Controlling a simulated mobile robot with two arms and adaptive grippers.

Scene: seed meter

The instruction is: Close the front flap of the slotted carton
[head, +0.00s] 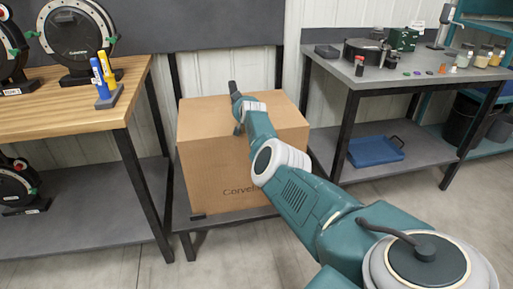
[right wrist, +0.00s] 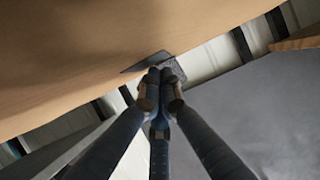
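The brown carton (head: 225,165) stands on a low dark stand, with printed lettering low on its front face. Its top looks flat in the head view; separate flaps and slots cannot be made out. My right arm reaches across the carton's right front, and my right gripper (head: 235,103) is over its top, toward the back. The brown carton surface (right wrist: 100,45) fills the upper left there, close to the fingertips; contact cannot be told. My left gripper is not in view.
A wooden-topped bench (head: 60,117) with dark round seed meters stands left of the carton. A grey table (head: 400,77) with jars and small parts stands right, a blue tray (head: 376,151) on its lower shelf. Floor is clear in front of the stand.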

